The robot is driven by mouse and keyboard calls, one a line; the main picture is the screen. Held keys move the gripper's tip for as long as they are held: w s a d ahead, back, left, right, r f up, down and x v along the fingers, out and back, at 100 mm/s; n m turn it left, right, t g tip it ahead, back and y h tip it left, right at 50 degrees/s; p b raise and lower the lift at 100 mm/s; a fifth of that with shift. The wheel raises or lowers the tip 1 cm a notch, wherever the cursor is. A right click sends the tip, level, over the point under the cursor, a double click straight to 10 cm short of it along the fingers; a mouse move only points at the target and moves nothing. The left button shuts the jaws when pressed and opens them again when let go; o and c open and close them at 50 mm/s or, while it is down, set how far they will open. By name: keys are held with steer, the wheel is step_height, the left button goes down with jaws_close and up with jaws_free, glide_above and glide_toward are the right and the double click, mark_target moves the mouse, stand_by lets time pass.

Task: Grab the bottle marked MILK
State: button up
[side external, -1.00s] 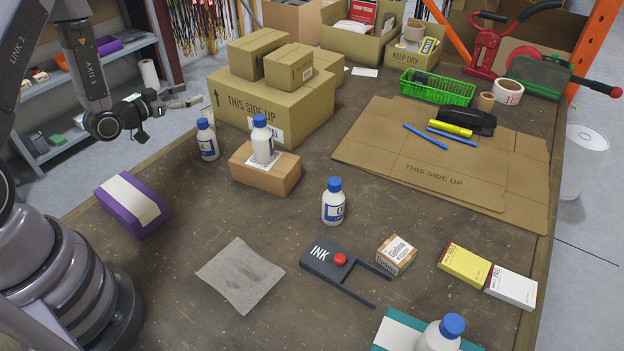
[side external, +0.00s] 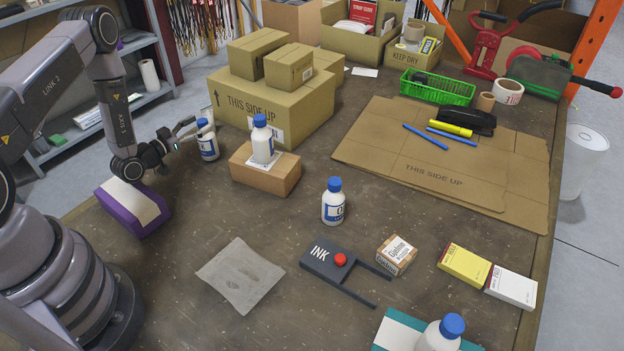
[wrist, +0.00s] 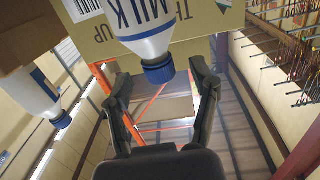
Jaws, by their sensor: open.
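The bottle marked MILK (wrist: 143,22) is white with a blue cap and shows upside down in the wrist view, ahead of and between my fingertips. In the side external view it appears to be the leftmost bottle (side external: 208,149), upright on the table, with its label too small to read there. My gripper (side external: 187,130) is open at its left side, level with its upper part. In the wrist view my gripper (wrist: 157,82) has its fingers spread with nothing held. I cannot tell whether a finger touches the bottle.
A second bottle (side external: 263,140) stands on a small carton (side external: 264,176) just right. A large carton (side external: 290,105) stands behind. A purple box (side external: 133,207) lies below my gripper. Other bottles (side external: 333,203) (side external: 440,337) stand farther right and at the front. The middle table is partly clear.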

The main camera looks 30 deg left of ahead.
steer(key=shift+w, duration=0.9)
steer(key=shift+c, duration=0.3)
jaws_close()
